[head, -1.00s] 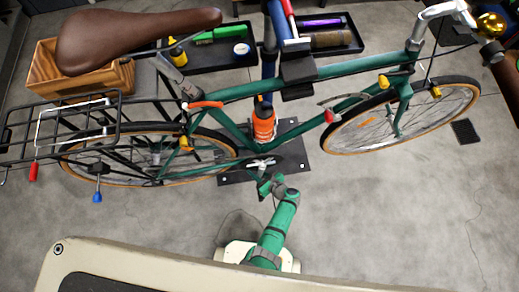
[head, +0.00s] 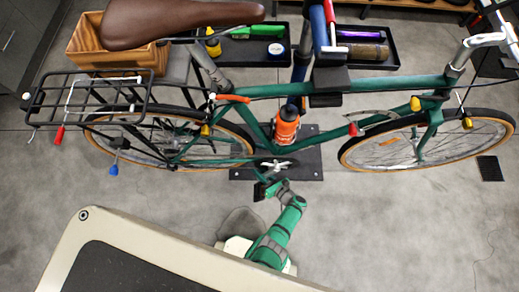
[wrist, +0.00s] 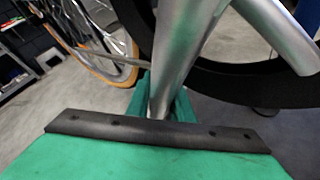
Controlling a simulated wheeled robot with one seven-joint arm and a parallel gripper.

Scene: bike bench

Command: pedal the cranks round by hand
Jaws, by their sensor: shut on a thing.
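A green bicycle (head: 350,85) is held above the floor by a stand at its frame. Its silver crank spider (head: 277,164) and dark chainring show low on the frame in the head view. My gripper (head: 266,187) is at the cranks, just below the spider. In the wrist view, a silver crank arm (wrist: 180,60) runs down between my green fingers (wrist: 155,103), and they are shut on it. The dark chainring (wrist: 235,85) curves behind it. The fingertips are partly hidden by the crank arm and the dark edge of my gripper. I cannot clearly make out the pedals.
The rear wheel (head: 250,145) and front wheel (head: 508,150) flank the cranks. A rear rack (head: 95,90) with hanging red and blue levers is at left. A wooden crate (head: 85,50) and black tool trays (head: 385,66) stand behind.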

